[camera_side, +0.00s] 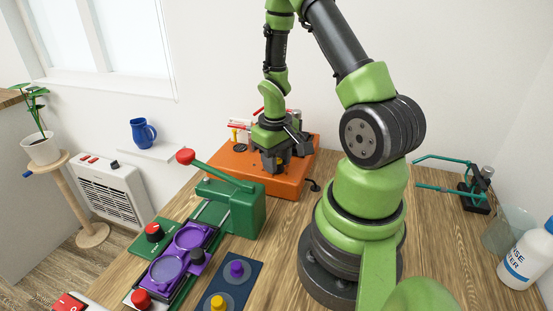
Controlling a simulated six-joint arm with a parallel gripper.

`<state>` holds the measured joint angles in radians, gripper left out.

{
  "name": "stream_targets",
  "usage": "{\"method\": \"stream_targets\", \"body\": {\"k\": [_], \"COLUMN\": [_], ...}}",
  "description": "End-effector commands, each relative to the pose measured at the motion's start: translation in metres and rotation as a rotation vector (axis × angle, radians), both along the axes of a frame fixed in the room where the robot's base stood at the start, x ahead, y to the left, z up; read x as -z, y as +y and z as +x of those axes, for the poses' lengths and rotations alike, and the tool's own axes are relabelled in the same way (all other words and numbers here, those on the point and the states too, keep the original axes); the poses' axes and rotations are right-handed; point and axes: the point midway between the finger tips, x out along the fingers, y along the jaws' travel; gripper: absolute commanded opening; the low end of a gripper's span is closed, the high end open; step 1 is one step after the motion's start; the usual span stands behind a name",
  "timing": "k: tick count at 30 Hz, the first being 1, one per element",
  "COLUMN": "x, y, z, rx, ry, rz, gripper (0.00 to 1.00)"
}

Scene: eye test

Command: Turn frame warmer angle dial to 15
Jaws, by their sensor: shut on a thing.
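The orange box (230,167), which looks like the frame warmer, sits at the back of the wooden table. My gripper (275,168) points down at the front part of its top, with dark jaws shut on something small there. The jaws cover it; by its place on the box it looks to be the angle dial. No scale or number can be read at this size. A small white stand with red and yellow parts (238,134) shows at the back of the box, partly behind my arm.
A green press (233,208) with a red-balled lever (186,156) stands close in front of the box. Purple round trays (188,237) and a navy knob panel (228,284) lie nearer. At right are a teal-handled tool (447,188), a beaker (507,230) and a bottle (530,256).

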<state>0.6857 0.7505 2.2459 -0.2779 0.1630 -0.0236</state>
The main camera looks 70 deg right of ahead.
Motion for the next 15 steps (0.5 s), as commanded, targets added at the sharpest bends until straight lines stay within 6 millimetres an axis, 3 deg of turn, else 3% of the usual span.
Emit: {"method": "stream_targets", "body": {"k": [15], "x": [-0.0002], "y": [0.0003], "z": [-0.0006], "rx": [0.200], "ry": [0.003], "rz": [0.002], "gripper": [0.10]}}
